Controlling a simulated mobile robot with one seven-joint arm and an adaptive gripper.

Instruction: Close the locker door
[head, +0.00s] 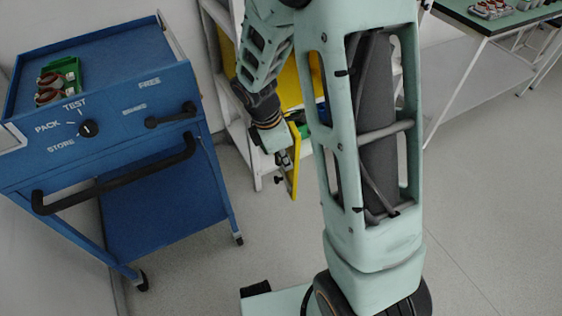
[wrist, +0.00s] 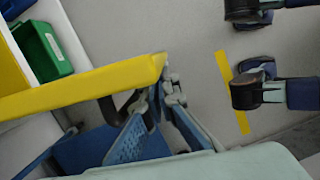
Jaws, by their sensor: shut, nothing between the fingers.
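The locker (head: 252,168) is a white frame with yellow panels, partly hidden behind my arm. Its yellow door (head: 294,187) stands open, seen nearly edge-on and sticking out toward the room. In the wrist view the yellow door (wrist: 85,84) runs as a thick band from the left edge to the middle. My gripper (head: 285,162) is shut and empty beside the door's outer part, pointing down. I cannot tell whether it touches the door. Much of the door's face is hidden by my gripper and forearm.
A blue cart (head: 165,205) with a black handle (head: 115,182) and a dial stands close at left. A green bin (wrist: 42,48) shows beyond the door. A table (head: 480,18) stands at the back right. The floor (head: 470,180) at right is clear.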

